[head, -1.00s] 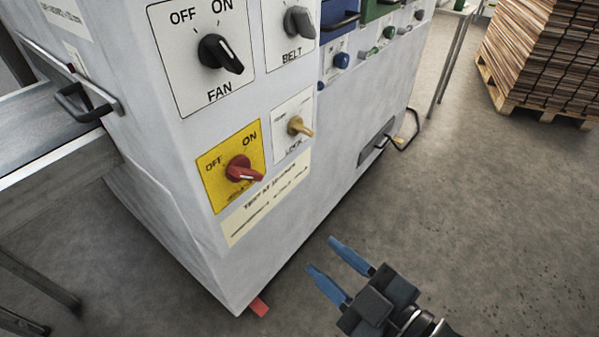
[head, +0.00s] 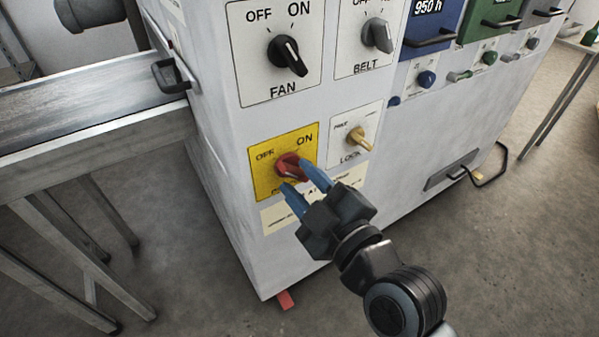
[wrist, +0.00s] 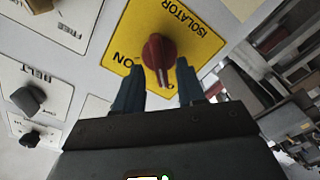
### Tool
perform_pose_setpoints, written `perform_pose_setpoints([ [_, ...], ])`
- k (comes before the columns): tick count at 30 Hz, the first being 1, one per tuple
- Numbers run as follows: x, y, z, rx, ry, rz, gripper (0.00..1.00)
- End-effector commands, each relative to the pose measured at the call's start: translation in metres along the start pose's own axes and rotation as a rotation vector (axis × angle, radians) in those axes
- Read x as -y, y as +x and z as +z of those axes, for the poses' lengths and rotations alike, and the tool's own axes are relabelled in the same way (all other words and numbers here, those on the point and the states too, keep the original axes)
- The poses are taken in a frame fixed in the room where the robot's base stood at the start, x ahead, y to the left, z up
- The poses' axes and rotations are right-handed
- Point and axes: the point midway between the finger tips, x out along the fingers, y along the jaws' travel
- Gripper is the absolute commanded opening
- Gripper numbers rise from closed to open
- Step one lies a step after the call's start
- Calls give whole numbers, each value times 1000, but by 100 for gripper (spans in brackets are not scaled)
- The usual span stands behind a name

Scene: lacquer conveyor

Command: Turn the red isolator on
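The red isolator knob (head: 288,163) sits on a yellow plate (head: 262,184) low on the white cabinet, with OFF at left and ON at right. My gripper (head: 294,174) is at the knob, its blue fingers open. In the wrist view the red knob (wrist: 158,50) lies between the two fingertips of my gripper (wrist: 158,66), with a small gap visible on the right; contact on the left is hard to tell. The yellow plate (wrist: 190,22) appears upside down there, reading ISOLATOR and ON. My fingers hide part of the knob in the head view.
The black FAN knob (head: 288,55) and grey BELT knob (head: 377,36) are above. The yellow LOCK knob (head: 359,139) is just right of the isolator plate. A conveyor (head: 85,105) stands at left. A black handle loop (head: 492,165) sticks out at lower right.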

Motion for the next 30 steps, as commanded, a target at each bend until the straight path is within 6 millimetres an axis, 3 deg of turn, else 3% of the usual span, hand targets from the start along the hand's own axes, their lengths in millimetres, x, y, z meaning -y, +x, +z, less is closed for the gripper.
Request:
perform_pose_setpoints([
  [5, 0, 13, 0, 0, 0, -1, 39],
  [14, 1, 15, 0, 1, 0, -1, 38],
  [26, 0, 15, 0, 1, 0, -1, 0],
  [30, 1, 15, 0, 1, 0, -1, 0],
])
